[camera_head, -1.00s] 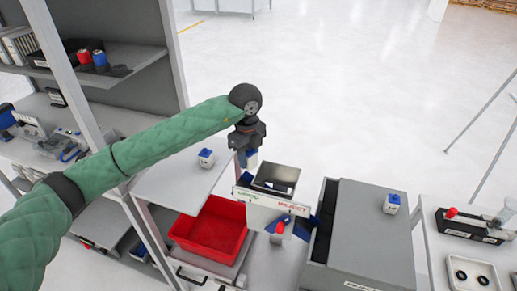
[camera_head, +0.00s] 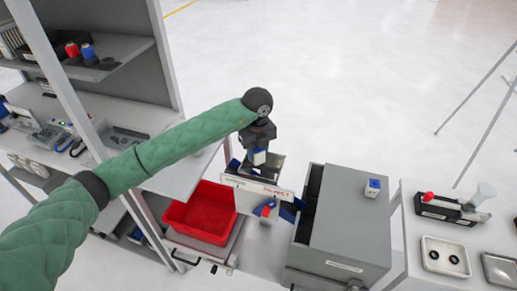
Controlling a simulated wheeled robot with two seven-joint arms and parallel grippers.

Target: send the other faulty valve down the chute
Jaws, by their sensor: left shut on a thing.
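My left gripper (camera_head: 258,146) points down over the chute, shut on a small white and blue valve (camera_head: 258,157). The valve hangs at the mouth of the chute (camera_head: 246,197), a pale hopper with a REJECT label on its front. The gripper and valve cover much of the opening, so I cannot tell whether the valve is inside the rim. Another white valve with a blue top (camera_head: 373,188) stands upright on the grey cabinet to the right. My right gripper is out of view.
A red bin (camera_head: 203,212) sits left of the chute, below the pale bench (camera_head: 180,177). The grey cabinet (camera_head: 345,225) stands close on the right. A side table holds a white tray with dark rings (camera_head: 445,257). A shelf unit stands left.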

